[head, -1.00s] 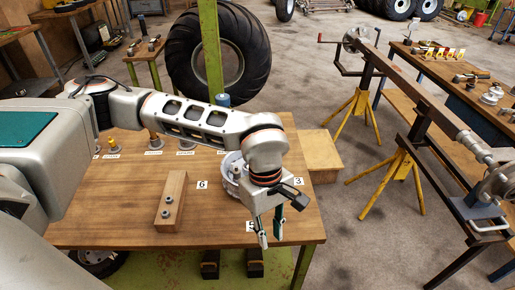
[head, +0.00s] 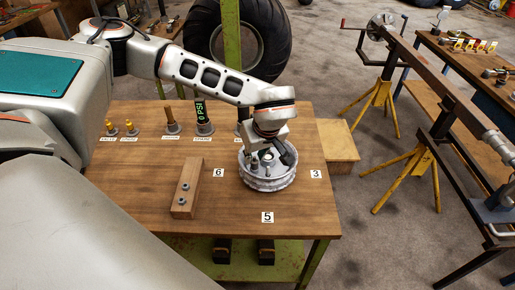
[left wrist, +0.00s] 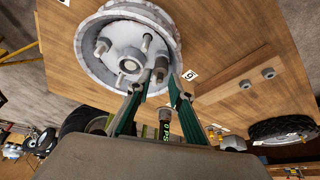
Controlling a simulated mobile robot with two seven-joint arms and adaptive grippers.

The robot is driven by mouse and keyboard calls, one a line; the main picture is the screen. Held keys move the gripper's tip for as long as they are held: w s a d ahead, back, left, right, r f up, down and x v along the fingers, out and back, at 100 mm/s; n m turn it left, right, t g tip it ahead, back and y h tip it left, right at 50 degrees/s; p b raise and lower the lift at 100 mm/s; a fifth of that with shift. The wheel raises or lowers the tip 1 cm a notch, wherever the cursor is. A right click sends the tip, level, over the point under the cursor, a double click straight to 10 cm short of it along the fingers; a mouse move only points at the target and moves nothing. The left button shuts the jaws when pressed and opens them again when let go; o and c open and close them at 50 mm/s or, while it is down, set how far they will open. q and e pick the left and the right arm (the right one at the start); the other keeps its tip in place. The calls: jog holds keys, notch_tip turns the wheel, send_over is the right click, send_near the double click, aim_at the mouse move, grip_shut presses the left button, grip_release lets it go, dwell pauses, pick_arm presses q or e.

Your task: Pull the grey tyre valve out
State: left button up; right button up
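A round grey metal wheel hub (head: 268,180) lies on the wooden table, and it fills the top of the left wrist view (left wrist: 95,72). Several short studs rise from its face around a central boss. A taller dark grey upright piece (left wrist: 161,68) stands near its rim; it looks like the grey tyre valve, but I cannot be sure. My left gripper (left wrist: 156,88) is open and empty, its two green-backed fingers apart, one on either side below this piece in the picture. In the head view the wrist hides part of the hub and the fingertips. My right gripper is not in view.
A wooden block (head: 188,187) with two grey fittings lies left of the hub. The table (head: 225,222) is clear in front.

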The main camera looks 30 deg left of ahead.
pick_arm(q)
jog(key=shift+x, duration=0.75)
jog(key=shift+f, duration=0.15)
grip_shut()
jog(key=shift+w, duration=0.1)
jog(key=shift+r, duration=0.3)
jog(key=shift+r+p, duration=0.5)
jog(key=shift+p, duration=0.1)
